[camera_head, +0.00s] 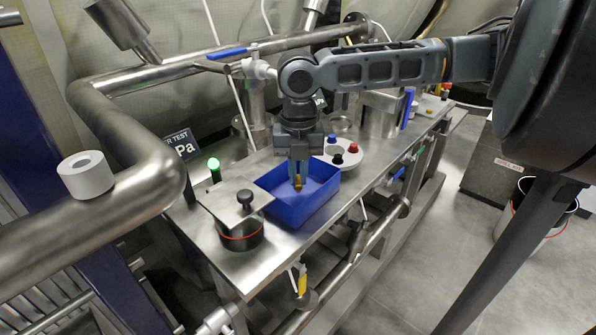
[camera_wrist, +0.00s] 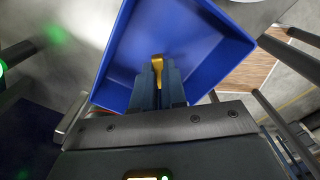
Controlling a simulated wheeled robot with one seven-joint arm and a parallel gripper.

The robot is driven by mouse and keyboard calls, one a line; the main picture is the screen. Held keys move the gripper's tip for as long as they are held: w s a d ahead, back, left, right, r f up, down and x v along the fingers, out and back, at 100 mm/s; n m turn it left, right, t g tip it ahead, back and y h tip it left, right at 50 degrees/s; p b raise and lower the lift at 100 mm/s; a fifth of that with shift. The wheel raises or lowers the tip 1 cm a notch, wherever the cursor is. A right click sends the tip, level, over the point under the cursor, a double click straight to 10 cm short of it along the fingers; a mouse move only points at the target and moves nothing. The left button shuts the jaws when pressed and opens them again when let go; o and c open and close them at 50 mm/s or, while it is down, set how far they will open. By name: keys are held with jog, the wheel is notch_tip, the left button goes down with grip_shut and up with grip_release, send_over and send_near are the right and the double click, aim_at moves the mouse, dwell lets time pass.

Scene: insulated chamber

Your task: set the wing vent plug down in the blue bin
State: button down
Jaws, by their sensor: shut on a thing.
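The blue bin (camera_head: 297,214) sits on the steel bench in the head view. Its open inside and walls also fill the upper middle of the wrist view (camera_wrist: 209,37). My gripper (camera_head: 298,180) points down over the bin. It is shut on a small yellow-gold plug (camera_wrist: 157,63), which sticks out past the fingertips. The plug also shows as a small yellow tip in the head view (camera_head: 298,183). I cannot tell how far the plug is from the bin floor. The part of the plug between the fingers is hidden.
A green-lit lamp (camera_head: 214,165) stands at the back left. A white roll (camera_head: 86,174) rests on the large pipe.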

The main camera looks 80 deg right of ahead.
jog(key=shift+f+b, duration=0.35)
jog(key=shift+f, duration=0.25)
jog(key=c, duration=1.1)
grip_release()
jog(key=shift+r, duration=0.1)
notch_tip(320, 180, up, 8)
jog(key=shift+f+p, duration=0.2)
jog(key=shift+p, duration=0.25)
